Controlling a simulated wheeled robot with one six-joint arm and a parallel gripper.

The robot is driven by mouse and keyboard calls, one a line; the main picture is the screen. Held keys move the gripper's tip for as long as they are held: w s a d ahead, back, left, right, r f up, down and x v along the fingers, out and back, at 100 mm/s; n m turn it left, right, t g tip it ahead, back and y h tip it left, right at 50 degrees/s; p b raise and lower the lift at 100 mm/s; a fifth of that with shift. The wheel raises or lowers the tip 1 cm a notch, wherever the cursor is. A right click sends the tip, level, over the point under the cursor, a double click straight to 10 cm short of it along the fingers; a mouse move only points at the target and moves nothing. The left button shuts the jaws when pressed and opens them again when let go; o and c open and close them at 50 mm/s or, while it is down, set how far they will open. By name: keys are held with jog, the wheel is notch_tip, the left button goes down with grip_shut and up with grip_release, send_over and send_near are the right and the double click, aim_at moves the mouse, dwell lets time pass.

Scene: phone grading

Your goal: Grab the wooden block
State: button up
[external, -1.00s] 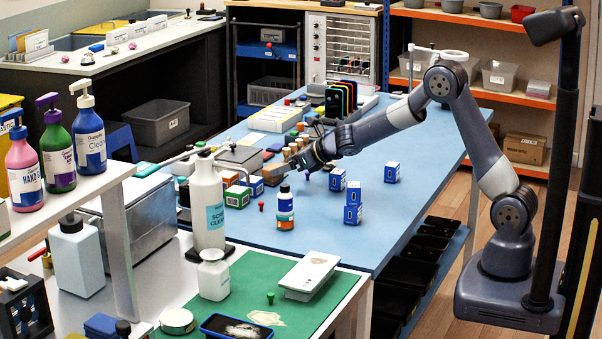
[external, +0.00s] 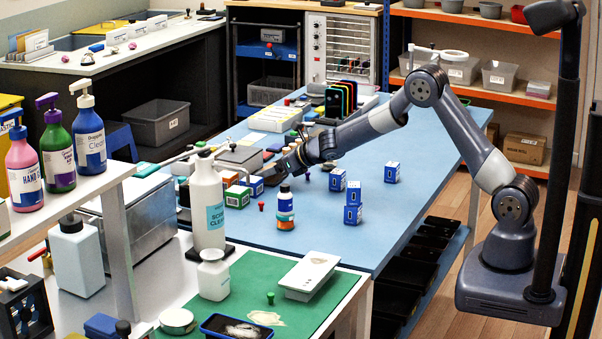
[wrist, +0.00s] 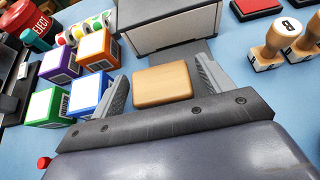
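The wooden block (wrist: 163,85) is a light tan, rounded rectangular block, seen in the wrist view between the two fingers of my gripper (wrist: 164,88). A gap shows on each side of it, so the fingers are open and not closed on it. I cannot tell how far above the table the fingertips are. In the external view my gripper (external: 282,168) is low over the far left part of the blue table, by the coloured boxes, and largely hides the block.
Orange, blue, green and purple boxes (wrist: 84,95) stand close to the left finger. A grey metal box (wrist: 165,22) is just beyond the block. Wooden-handled stamps (wrist: 272,45) stand at the right. Bare blue table (external: 330,235) lies nearer the camera.

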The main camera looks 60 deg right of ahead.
jog(key=c, duration=0.9)
jog(key=shift+r, duration=0.1)
